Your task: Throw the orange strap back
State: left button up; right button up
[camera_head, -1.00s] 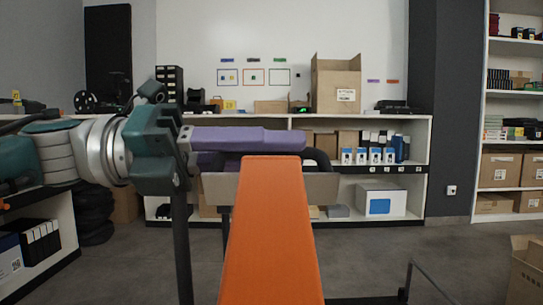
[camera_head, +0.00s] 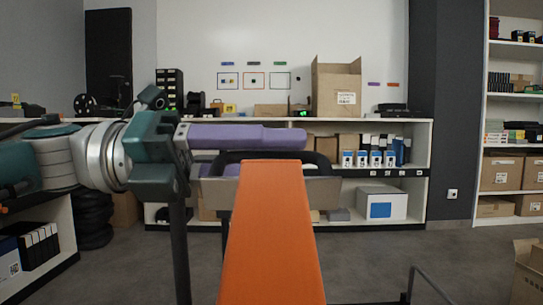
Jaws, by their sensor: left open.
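A wide orange strap (camera_head: 270,235) runs from the bottom centre up to a grey metal bar (camera_head: 322,192), and its top edge lies at the bar. My left gripper (camera_head: 303,148) comes in from the left, with long purple fingers pointing right. It is open, with a gap between the upper finger and the lower one, which is partly hidden. The upper finger is just above and behind the strap's top end. I see nothing held between the fingers. A black handle (camera_head: 318,160) curves behind the strap's top. My right gripper is not in view.
A white shelf unit (camera_head: 423,160) with boxes stands along the back wall. An open carton (camera_head: 337,88) is on top of it. Another open carton (camera_head: 528,272) is at the lower right. A thin dark rail (camera_head: 432,285) rises near the bottom right. Grey floor (camera_head: 370,255) is clear between.

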pick_arm(q)
jog(key=shift+a, duration=0.1)
pick_arm(e)
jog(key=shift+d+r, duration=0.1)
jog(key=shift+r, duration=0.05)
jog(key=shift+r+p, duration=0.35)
jog(key=shift+p, duration=0.1)
pick_arm(q)
jog(key=a, duration=0.9)
jog(key=shift+a, duration=0.4)
